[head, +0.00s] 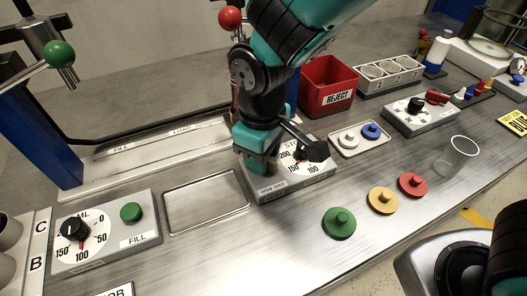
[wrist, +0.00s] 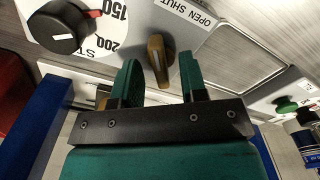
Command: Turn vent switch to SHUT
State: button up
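The vent switch (wrist: 157,58) is a small brown knob on the grey panel box (head: 297,190), near the printed OPEN SHUT label (wrist: 190,14). In the wrist view the knob stands between the two green fingers of my gripper (wrist: 161,70), slightly nearer the left one. The fingers are apart, with visible gaps beside the knob, so the gripper is open. In the head view my gripper (head: 260,163) is over the left end of the box and hides the switch. I cannot tell which label the knob points to.
A black dial (wrist: 68,25) with a red pointer is beside the switch on the same box. An empty metal tray (head: 205,203) lies left of the box. A red REJECT bin (head: 328,84) stands behind. Green, yellow and red caps (head: 384,200) lie in front.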

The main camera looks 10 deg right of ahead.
notch_tip(320, 180, up, 17)
jog(key=p, duration=0.1)
jog(key=shift+r, duration=0.2)
dwell(0.3)
jog(key=shift+d, duration=0.15)
jog(key=s+d+m+y+p, duration=0.3)
jog(key=s+d+y+p, duration=0.1)
jog(key=s+d, duration=0.5)
jog(key=shift+s+d+r, duration=0.25)
jog(key=shift+s+d, duration=0.1)
jog(key=shift+s, duration=0.35)
